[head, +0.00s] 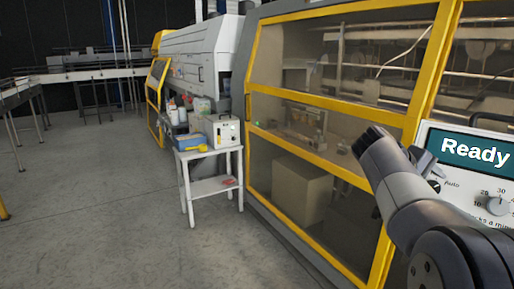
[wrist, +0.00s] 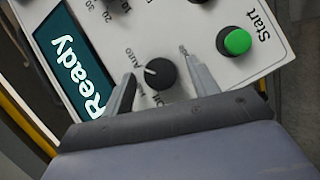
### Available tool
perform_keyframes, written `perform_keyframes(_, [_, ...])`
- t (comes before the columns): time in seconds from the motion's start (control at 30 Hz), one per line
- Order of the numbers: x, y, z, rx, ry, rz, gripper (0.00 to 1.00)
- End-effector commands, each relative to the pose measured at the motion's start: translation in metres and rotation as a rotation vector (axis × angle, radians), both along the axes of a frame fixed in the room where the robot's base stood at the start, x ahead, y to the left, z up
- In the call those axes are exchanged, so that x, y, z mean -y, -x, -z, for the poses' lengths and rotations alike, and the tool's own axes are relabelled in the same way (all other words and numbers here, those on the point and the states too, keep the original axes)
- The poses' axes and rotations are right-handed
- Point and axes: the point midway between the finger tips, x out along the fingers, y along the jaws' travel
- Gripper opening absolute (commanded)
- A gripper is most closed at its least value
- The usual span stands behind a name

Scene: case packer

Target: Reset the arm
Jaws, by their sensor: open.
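My arm reaches up from the lower right in the head view, with my gripper (head: 425,165) in front of the control panel (head: 463,190). In the wrist view my gripper (wrist: 158,72) is open, its two fingers apart on either side of a black mode knob (wrist: 160,74) with a white pointer line. The word Auto shows beside the knob. Nothing is held between the fingers. I cannot tell whether a finger touches the panel. The panel's screen (wrist: 66,62) reads Ready; it also shows in the head view (head: 470,150). A green Start button (wrist: 234,41) sits right of the knob.
The yellow-framed machine with clear doors (head: 325,95) stands close behind my arm. A white side table (head: 210,150) holds a white box (head: 222,132) and a blue-and-yellow item (head: 190,142). Grey floor (head: 110,210) is open at left. Conveyors (head: 85,75) stand at the back left.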

Motion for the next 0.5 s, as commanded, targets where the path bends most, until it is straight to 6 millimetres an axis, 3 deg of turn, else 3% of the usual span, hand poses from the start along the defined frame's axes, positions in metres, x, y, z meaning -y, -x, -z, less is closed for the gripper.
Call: perform_keyframes(0.5, [-0.0047,0.0009,-0.0037,-0.004,0.007,-0.006,0.57])
